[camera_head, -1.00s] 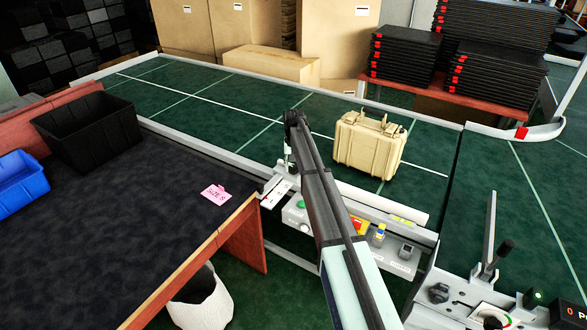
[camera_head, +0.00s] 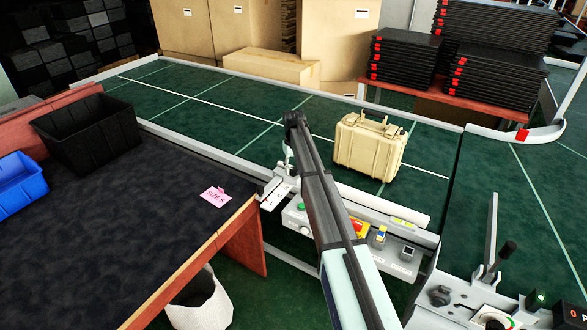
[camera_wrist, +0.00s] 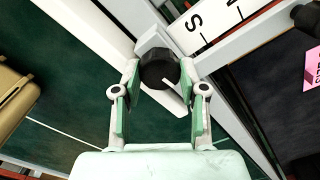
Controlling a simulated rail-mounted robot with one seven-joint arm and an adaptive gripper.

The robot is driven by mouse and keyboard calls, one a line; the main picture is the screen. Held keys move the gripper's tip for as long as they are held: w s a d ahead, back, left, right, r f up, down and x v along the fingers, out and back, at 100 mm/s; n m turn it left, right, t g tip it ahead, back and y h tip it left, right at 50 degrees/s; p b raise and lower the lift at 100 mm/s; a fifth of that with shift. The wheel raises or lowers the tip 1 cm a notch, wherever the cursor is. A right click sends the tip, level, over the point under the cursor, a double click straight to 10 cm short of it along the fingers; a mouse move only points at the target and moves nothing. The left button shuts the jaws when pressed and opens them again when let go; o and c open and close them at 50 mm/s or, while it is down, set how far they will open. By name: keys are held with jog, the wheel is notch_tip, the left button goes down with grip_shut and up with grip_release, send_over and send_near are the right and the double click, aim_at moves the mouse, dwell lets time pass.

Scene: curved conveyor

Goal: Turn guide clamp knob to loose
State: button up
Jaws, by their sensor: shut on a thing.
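The guide clamp knob (camera_wrist: 158,70) is black and round with a white pointer line, seen in the wrist view. It sits on a pale grey bracket (camera_wrist: 152,40) at the conveyor's edge. My gripper (camera_wrist: 161,77) has its green-padded fingers on either side of the knob and is shut on it. A white plate (camera_wrist: 205,25) with black lettering and marks lies beside the knob; only part of the lettering shows. In the head view my gripper (camera_head: 289,160) is at the conveyor's near rail, and the knob cannot be made out there.
A beige case (camera_head: 369,145) stands on the green conveyor (camera_head: 215,100) right of my gripper. A control panel (camera_head: 385,250) with buttons lies to the near right. The dark table (camera_head: 130,225) with a pink label (camera_head: 215,196) and a black bin (camera_head: 90,132) is at left.

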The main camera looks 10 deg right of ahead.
aim_at(294, 169)
jog(key=shift+s, duration=0.1)
jog(key=o, duration=1.1)
jog(key=shift+o, duration=0.2)
notch_tip(294, 169, up, 12)
